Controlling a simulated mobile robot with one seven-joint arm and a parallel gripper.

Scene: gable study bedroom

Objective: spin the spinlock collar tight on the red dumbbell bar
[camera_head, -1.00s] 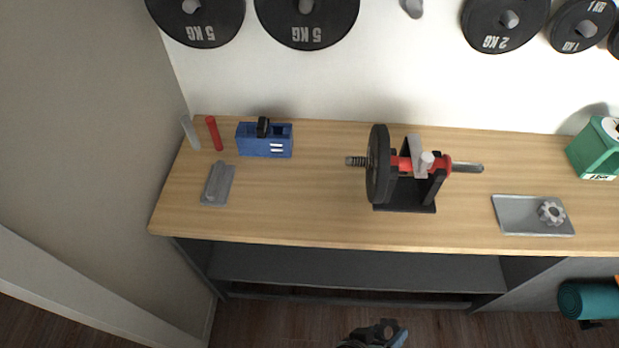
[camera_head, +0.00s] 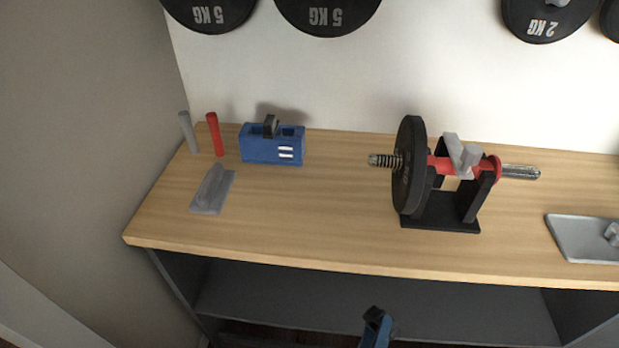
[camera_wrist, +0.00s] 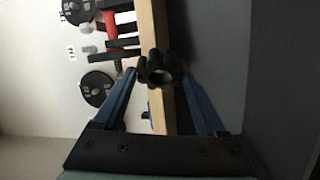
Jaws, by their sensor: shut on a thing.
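The red dumbbell bar (camera_head: 441,163) lies level in a black stand (camera_head: 440,212) on the bench. A large black plate (camera_head: 411,166) is on its left side, and the threaded left end (camera_head: 385,160) sticks out bare beyond the plate. A grey clamp piece (camera_head: 457,153) lies across the bar over the stand. My gripper (camera_wrist: 157,72) has its blue fingers shut on a dark lobed spinlock collar (camera_wrist: 158,64) with a round hole. In the head view my gripper (camera_head: 376,328) is low in front of the bench, well apart from the bar; the collar is hard to make out there.
A grey tray (camera_head: 575,240) with a grey star-shaped collar (camera_head: 613,232) is at the right. A blue caddy (camera_head: 258,147), a red rod (camera_head: 214,134), a grey rod (camera_head: 188,132) and a grey block (camera_head: 211,192) are at the left. The wooden bench top (camera_head: 310,215) is clear between.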

